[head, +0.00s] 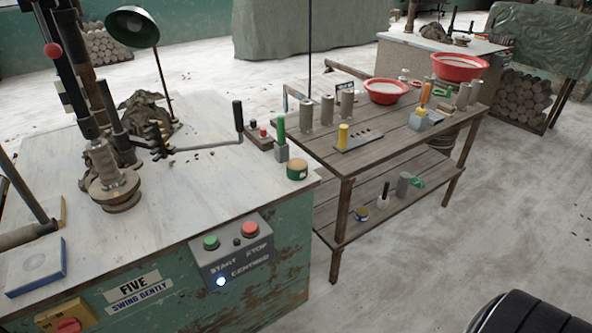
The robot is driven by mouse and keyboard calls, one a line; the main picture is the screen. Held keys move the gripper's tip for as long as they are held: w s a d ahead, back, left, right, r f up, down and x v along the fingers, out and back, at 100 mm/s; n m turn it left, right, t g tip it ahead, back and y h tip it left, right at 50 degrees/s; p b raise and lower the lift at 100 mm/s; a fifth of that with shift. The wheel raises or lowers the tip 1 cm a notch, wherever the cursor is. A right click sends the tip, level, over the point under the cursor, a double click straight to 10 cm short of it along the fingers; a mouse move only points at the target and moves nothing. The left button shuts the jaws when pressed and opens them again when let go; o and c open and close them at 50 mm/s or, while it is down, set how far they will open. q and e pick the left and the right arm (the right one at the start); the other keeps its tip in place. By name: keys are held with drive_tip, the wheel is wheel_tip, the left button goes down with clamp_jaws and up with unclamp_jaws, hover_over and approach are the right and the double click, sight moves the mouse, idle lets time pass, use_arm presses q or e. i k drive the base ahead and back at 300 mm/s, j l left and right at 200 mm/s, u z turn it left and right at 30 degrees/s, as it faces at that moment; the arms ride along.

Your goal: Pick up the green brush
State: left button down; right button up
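An upright green-handled tool (281,128), which looks like the green brush, stands with its lower end in a small grey block (281,151). It is near the right back edge of the pale worktop (190,205), beside a small round tin (297,170). Its bristles cannot be made out. Neither of my grippers shows in the head view.
A black crank handle (238,117) rises left of the green-handled tool.

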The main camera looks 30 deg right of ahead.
sight(280, 127)
drive_tip(key=i+l+z, duration=0.25)
drive_tip(key=i, duration=0.2)
drive_tip(key=i+z, duration=0.2)
drive_tip(key=i, duration=0.25)
